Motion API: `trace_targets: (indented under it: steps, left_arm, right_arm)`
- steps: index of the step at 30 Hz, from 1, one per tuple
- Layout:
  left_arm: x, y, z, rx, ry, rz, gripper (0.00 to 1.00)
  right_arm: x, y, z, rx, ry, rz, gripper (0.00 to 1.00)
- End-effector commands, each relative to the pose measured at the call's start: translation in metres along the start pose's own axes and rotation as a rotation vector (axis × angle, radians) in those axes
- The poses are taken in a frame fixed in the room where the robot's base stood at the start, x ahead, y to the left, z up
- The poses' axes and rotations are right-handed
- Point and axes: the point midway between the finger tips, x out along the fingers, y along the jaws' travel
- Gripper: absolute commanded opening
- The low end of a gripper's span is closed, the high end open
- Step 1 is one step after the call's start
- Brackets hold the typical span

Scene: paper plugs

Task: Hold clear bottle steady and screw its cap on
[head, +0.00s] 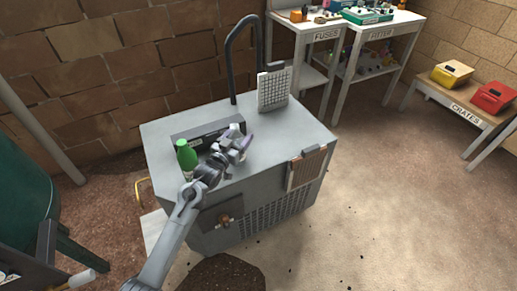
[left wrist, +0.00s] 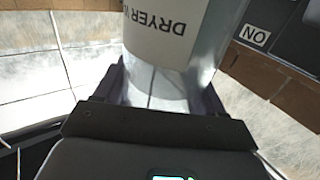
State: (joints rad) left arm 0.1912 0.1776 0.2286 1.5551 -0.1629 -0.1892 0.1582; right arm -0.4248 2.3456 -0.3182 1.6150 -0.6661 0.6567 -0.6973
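In the left wrist view, the clear bottle (left wrist: 168,85) with a white label reading "DRYER" stands between the two dark fingers of my left gripper (left wrist: 160,95). The fingers press against its sides. In the head view, my left gripper (head: 236,147) is over the top of the grey cabinet, and its fingers and wrist hide most of the bottle. A small white part (head: 235,127) shows just behind the fingers; I cannot tell whether it is the bottle or its cap. My right gripper is in neither view.
A green bottle (head: 186,154) stands left of my left gripper on the grey cabinet (head: 275,138). A long dark box (head: 207,129) lies behind. A white gridded panel (head: 273,89) stands at the back. The cabinet's right top is clear.

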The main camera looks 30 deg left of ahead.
Motion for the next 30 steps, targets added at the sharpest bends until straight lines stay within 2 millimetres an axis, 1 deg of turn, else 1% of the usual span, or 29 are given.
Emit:
trace_targets:
  steps: [1,6,8,9,16,20,25,29,30]
  left_arm:
    - [0.0,0.0,0.0,0.0,-0.001,0.0,0.52]
    - [0.0,0.0,0.001,0.0,-0.001,0.0,0.26]
    - [0.0,0.0,0.0,0.0,0.0,0.0,0.16]
    - [0.0,0.0,0.0,0.0,0.0,0.0,0.14]
    - [0.0,0.0,-0.002,0.0,0.0,0.0,0.14]
    - [0.0,0.0,-0.009,0.0,0.001,0.0,0.14]
    - [0.0,0.0,-0.026,0.0,0.002,0.0,0.14]
    - [0.0,0.0,-0.048,0.001,0.003,0.0,0.14]
    - [0.0,0.01,-0.049,-0.002,0.001,0.003,0.14]
  right_arm:
    - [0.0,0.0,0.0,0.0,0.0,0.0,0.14]
    - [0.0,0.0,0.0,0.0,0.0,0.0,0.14]
    - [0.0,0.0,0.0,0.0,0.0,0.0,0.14]
    - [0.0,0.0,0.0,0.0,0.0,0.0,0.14]
    - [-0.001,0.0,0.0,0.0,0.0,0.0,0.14]
    - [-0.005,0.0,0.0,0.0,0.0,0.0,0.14]
    - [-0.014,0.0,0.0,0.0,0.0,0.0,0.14]
    - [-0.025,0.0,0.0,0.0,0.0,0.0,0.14]
    - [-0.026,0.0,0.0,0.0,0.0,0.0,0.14]
